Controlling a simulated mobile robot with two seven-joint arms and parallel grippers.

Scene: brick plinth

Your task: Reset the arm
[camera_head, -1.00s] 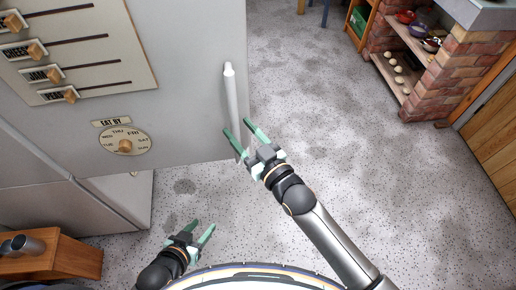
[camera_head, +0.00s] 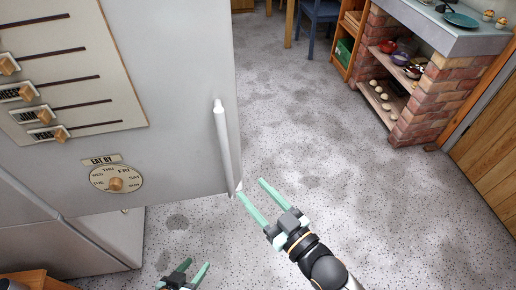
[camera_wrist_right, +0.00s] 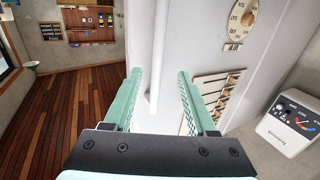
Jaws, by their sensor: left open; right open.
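My right gripper (camera_head: 262,201) is open and empty in the head view, just right of the lower end of a white vertical door handle (camera_head: 222,140). In the right wrist view its two green fingers (camera_wrist_right: 157,95) stand apart, with the handle (camera_wrist_right: 158,50) seen beyond and between them. I cannot tell whether a finger touches the handle. My left gripper (camera_head: 192,272) is open and empty at the bottom edge of the head view, low over the floor; most of its arm is out of view.
The pale fridge door (camera_head: 185,70) with sliders and an "EAT BY" dial (camera_head: 116,180) fills the left. A wooden piece (camera_head: 38,280) stands at bottom left. A brick plinth (camera_head: 433,100) with shelves stands at right. Speckled floor (camera_head: 330,130) between is clear.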

